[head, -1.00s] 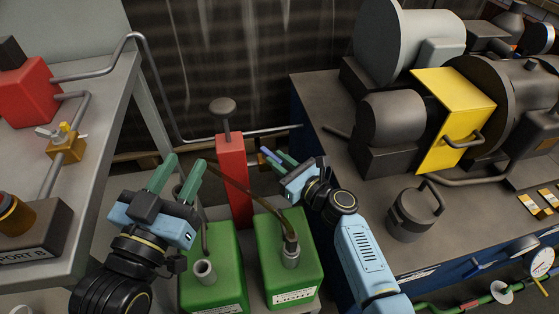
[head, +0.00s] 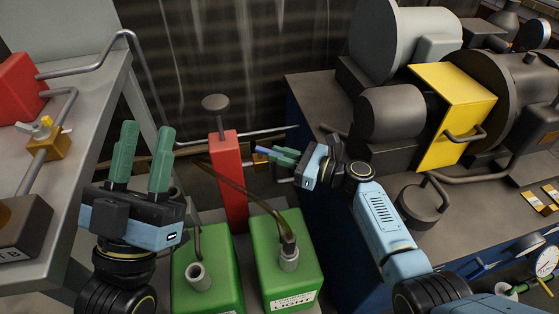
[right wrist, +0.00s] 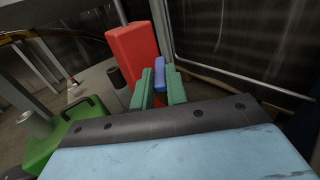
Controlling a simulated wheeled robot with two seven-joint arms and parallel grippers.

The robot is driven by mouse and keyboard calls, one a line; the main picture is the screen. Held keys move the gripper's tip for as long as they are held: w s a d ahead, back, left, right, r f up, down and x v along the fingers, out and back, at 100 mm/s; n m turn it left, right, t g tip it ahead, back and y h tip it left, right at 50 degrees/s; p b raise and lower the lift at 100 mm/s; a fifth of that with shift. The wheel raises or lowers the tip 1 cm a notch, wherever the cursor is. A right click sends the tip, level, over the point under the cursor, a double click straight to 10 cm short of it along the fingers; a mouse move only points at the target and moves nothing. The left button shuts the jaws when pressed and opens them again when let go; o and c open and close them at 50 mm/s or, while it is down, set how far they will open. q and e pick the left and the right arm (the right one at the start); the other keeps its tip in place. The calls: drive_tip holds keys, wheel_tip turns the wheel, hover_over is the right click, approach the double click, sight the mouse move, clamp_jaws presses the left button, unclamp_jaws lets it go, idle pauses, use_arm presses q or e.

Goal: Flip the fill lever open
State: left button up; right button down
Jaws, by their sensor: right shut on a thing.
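The fill lever (head: 262,150) has a blue handle and sits beside the red post, next to a small brass valve body (head: 259,160). In the right wrist view its blue handle (right wrist: 159,68) shows between the green fingertips. My right gripper (head: 283,156) points left and is shut on the blue handle; the fingers hide part of it. It also shows in the right wrist view (right wrist: 160,84). My left gripper (head: 142,155) is open and empty, pointing up at the left, apart from the lever.
The red post (head: 229,185) stands behind two green cans (head: 205,270) (head: 295,260); a brown hose (head: 245,195) rises from the right can. A grey bench (head: 85,100) is at left. A dark bench with a yellow guard (head: 455,95) and machinery is at right.

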idle(0.3)
drive_tip(key=c, duration=1.4)
unclamp_jaws()
